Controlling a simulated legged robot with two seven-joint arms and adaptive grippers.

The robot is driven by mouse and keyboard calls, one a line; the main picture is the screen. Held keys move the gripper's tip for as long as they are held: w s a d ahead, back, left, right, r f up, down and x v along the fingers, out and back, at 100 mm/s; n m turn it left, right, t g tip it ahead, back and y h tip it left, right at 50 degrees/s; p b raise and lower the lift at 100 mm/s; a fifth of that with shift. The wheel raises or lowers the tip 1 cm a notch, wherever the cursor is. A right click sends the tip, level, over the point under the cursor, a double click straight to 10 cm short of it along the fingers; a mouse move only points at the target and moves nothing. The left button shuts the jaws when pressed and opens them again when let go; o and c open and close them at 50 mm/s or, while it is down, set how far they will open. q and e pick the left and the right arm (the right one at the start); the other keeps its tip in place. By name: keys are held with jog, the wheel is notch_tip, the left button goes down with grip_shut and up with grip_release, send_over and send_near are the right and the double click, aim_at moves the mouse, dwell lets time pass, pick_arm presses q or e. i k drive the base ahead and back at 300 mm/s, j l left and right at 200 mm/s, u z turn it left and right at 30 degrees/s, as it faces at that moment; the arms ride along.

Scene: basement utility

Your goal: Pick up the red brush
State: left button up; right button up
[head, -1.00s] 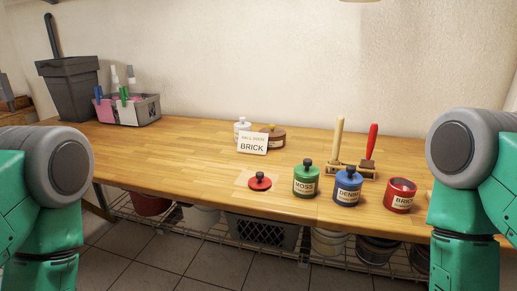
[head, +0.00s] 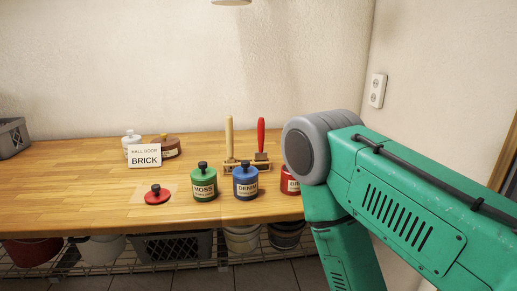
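The red brush (head: 261,138) stands upright, handle up, at the right of a wooden rack on the workbench. A second brush with a pale wooden handle (head: 229,138) stands to its left in the same rack (head: 246,166). The blue DENIM can (head: 245,183) stands in front of the rack. My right arm's links fill the right side and hide part of the red BRICK can (head: 289,182). Neither gripper shows in the head view, and my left arm is out of the picture.
The green MOSS can (head: 204,182) stands left of the blue one. The bench (head: 65,180) is clear at left.

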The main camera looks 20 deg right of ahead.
aim_at(261, 156)
jog(key=z, duration=1.05)
